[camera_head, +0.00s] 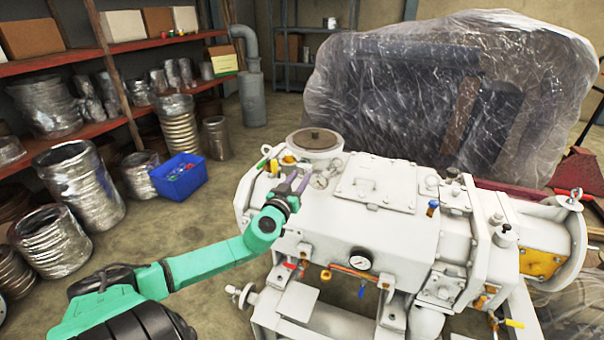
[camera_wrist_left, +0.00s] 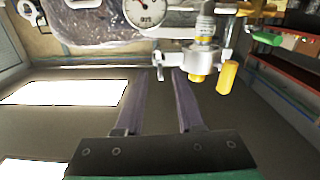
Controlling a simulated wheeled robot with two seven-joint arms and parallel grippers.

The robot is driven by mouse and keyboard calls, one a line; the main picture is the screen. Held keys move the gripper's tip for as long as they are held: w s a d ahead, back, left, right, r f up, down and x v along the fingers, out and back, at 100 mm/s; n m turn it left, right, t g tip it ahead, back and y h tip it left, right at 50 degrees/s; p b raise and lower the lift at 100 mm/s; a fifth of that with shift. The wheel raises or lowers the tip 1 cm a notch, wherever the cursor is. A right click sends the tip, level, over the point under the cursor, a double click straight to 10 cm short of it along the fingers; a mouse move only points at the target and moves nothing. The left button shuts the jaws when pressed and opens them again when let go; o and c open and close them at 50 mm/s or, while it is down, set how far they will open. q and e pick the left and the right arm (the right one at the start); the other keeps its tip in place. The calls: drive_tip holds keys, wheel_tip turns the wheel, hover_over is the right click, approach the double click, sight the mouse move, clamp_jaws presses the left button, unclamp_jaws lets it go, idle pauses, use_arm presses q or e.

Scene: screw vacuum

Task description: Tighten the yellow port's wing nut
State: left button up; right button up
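The white vacuum pump (camera_head: 330,220) stands at the middle right in the head view. My left gripper (camera_head: 297,181) is over its top left part, close to small fittings with a yellow part (camera_head: 289,159). In the left wrist view my left gripper (camera_wrist_left: 159,72) has its two purple fingers apart, with nothing clearly held between them. A silver clamped fitting (camera_wrist_left: 192,57) with a yellow end (camera_wrist_left: 195,79) is just beyond and right of the fingertips. A small metal piece, possibly the wing nut (camera_wrist_left: 159,65), shows at the clamp's left side near the tips. Contact cannot be told. My right gripper is out of view.
A round gauge (camera_wrist_left: 148,10) is above the fingers in the left wrist view. A yellow handle (camera_wrist_left: 227,78) hangs right of the clamp. A blue bin (camera_head: 180,177) and loaded shelves are at left. A plastic-wrapped machine (camera_head: 420,95) is behind the pump.

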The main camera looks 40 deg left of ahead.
use_arm(q)
drive_tip(key=shift+x, duration=0.85)
clamp_jaws()
